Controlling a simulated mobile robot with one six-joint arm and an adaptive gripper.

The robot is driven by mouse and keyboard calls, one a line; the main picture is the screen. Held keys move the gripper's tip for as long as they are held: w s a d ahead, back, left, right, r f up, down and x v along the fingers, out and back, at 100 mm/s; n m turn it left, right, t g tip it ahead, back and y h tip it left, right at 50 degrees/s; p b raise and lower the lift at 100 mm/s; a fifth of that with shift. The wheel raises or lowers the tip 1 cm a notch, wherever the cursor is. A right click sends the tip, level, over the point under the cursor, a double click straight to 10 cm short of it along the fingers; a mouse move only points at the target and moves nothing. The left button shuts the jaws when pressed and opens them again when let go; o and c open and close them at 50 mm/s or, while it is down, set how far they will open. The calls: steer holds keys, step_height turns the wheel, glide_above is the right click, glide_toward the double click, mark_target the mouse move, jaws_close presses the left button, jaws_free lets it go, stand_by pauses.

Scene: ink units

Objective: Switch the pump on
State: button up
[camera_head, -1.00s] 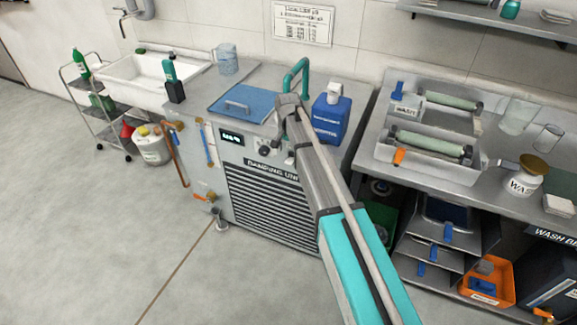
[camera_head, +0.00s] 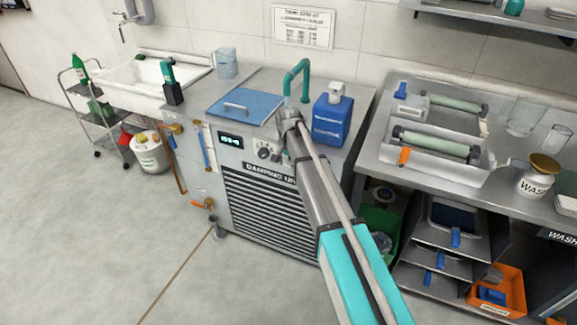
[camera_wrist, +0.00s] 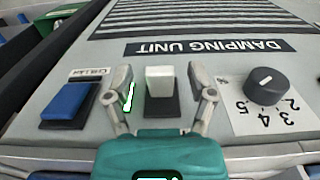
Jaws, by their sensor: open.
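The damping unit (camera_head: 268,215) is a grey cabinet with a louvred front and a control panel along its upper edge. In the wrist view, my gripper (camera_wrist: 160,82) is open, with one finger on each side of a white rocker switch (camera_wrist: 160,80) on a dark base. I cannot tell whether the fingers touch it. Any label of this switch is hidden or out of view. A blue rocker switch (camera_wrist: 70,101), with a small label beside it, sits to the left of my gripper. In the head view, my arm hides the fingers and the white switch.
A black dial (camera_wrist: 266,86) with numbers sits to the right of the white switch. A teal tap (camera_head: 298,78), a blue canister (camera_head: 332,116) and a blue lid (camera_head: 243,107) are on top of the unit. Open floor (camera_head: 85,235) lies to the left.

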jaws_close()
steer(key=shift+w+r+g, duration=0.2)
steer(key=shift+w+g, duration=0.05)
steer(key=shift+g, duration=0.25)
steer(key=shift+d+r+g+y, duration=0.1)
steer(key=shift+g+y, duration=0.2)
steer(key=shift+s, duration=0.1)
jaws_free()
steer(key=shift+s, duration=0.1)
stand_by(0.4)
